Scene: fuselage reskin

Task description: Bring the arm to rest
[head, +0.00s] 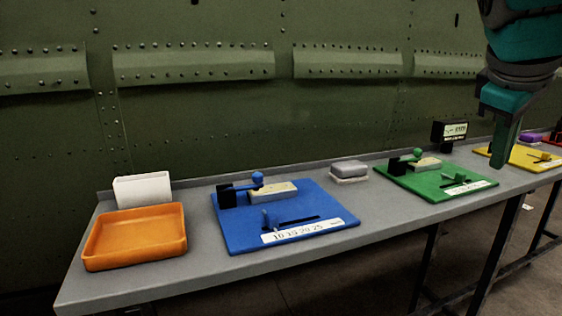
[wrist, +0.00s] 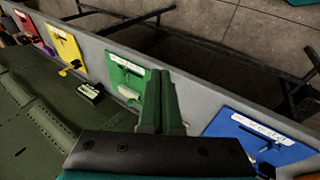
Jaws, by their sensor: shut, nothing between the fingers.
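My gripper (head: 503,160) hangs from the teal arm at the right of the head view. Its fingers point down, in front of the bench between the green board and the yellow board in the picture. In the wrist view the green fingers (wrist: 162,90) lie together, shut and empty. They appear over the bench between the green board and the blue board there. The gripper's height above the bench is hard to tell.
The grey bench (head: 200,275) carries an orange tray (head: 135,258), a white box (head: 142,190), a blue board (head: 240,238), a grey block (head: 350,170), a green board (head: 435,190), a yellow board (head: 525,163) and a small display (head: 452,131). A riveted green wall (head: 200,120) stands behind.

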